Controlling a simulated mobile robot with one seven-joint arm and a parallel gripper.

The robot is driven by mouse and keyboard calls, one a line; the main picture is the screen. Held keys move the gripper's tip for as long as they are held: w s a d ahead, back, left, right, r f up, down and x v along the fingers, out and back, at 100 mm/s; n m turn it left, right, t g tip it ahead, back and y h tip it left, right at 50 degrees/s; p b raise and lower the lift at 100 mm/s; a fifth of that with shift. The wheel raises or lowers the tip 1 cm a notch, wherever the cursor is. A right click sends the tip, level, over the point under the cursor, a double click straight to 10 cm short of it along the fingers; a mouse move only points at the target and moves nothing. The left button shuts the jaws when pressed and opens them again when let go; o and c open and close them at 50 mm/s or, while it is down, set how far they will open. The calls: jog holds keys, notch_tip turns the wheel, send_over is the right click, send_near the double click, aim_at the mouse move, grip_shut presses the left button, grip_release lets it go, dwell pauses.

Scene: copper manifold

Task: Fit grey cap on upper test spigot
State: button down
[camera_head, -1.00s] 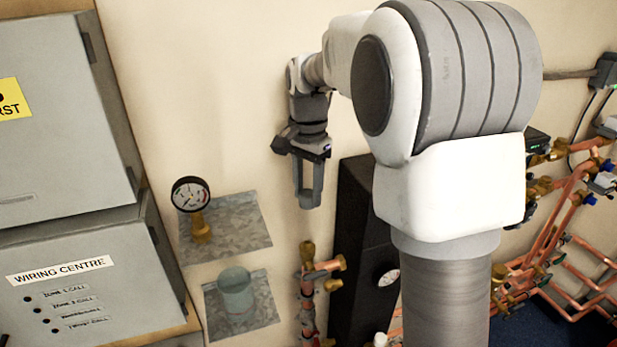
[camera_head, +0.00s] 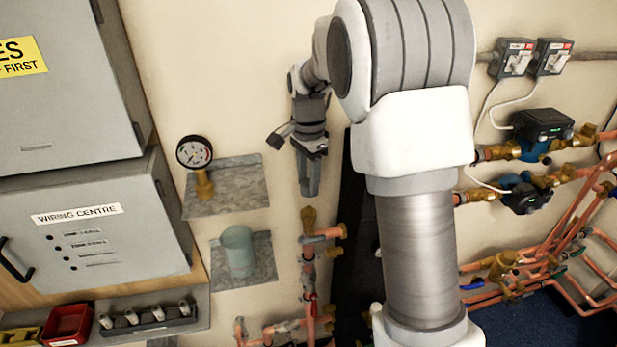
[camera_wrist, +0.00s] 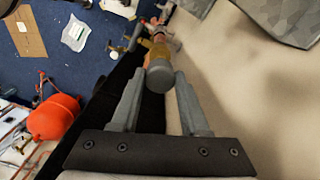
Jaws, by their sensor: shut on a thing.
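My gripper (camera_head: 309,192) points down in the head view, its tips just above the brass upper spigot (camera_head: 308,216) on the copper pipework. In the wrist view my gripper (camera_wrist: 161,78) is shut on the grey cap (camera_wrist: 160,79), a short round piece between the fingertips. The brass spigot (camera_wrist: 158,51) lies directly beyond the cap and roughly in line with it. I cannot tell whether cap and spigot touch. The cap is not distinct in the head view.
A pressure gauge (camera_head: 194,152) and a grey-green cup (camera_head: 238,250) are on metal shelves left of the pipe. A dark upright panel (camera_head: 352,200) stands close on the right. A rack (camera_head: 200,318) with several grey pieces and a red tray (camera_head: 68,325) are lower left.

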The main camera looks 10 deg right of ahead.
aim_at(308, 208)
jog(key=shift+f+b, duration=1.55)
jog(key=shift+f, duration=0.55)
jog(key=shift+f+b, duration=0.5)
jog(key=shift+f, duration=0.5)
jog(key=shift+c, duration=1.6)
grip_release()
notch_tip(308, 208, up, 18)
jog(key=p, duration=0.1)
jog(key=shift+f, duration=0.25)
